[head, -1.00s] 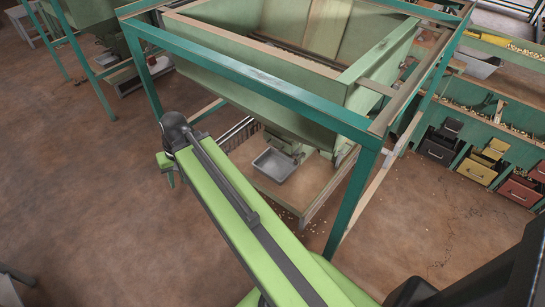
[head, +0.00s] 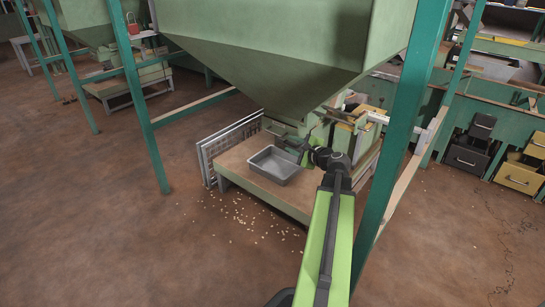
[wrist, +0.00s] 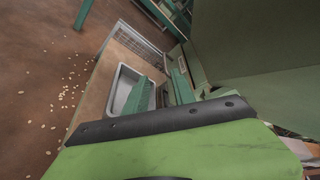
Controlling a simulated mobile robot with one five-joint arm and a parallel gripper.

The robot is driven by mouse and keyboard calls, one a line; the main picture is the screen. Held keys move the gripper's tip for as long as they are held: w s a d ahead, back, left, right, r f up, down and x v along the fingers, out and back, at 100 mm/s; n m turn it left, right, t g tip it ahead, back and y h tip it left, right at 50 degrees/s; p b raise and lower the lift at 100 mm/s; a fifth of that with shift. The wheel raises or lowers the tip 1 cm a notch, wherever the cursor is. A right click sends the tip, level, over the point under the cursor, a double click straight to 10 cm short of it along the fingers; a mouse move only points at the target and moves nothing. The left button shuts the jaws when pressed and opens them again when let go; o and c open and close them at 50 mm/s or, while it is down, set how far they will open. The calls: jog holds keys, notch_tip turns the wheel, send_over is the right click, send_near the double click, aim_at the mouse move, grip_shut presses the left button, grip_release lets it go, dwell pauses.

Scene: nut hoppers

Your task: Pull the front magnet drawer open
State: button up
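The large green hopper (head: 290,45) hangs in its teal frame, its funnel tapering down over a low table. Under it is a green housing (head: 291,128) with a metal fitting and a yellowish part (head: 372,118) at its right. I cannot tell which part is the front magnet drawer; my arm and the funnel hide some of it. My gripper (head: 306,150) is beside the housing, above the tray's right side. In the wrist view its two green fingers (wrist: 162,91) stand apart with nothing seen between them. No contact with a drawer shows.
A grey metal tray (head: 255,163) lies on the low table (head: 238,168). A teal frame post (head: 398,140) stands close right of my arm. Spilled nuts (head: 245,222) dot the floor in front. Black and yellow bins (head: 470,155) are at right.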

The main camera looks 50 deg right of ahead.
aim_at(275, 134)
jog(key=shift+m+h, duration=0.3)
jog(key=shift+m, duration=0.1)
jog(key=b+x, duration=0.1)
jog(key=x, duration=0.4)
jog(key=d+b+x, duration=0.1)
jog(key=x, duration=0.5)
jog(key=b+x, duration=0.1)
jog(key=x, duration=0.5)
jog(key=shift+s+d+f+b, duration=0.1)
jog(key=shift+s+d+b, duration=0.1)
jog(key=shift+s+b, duration=0.15)
grip_shut()
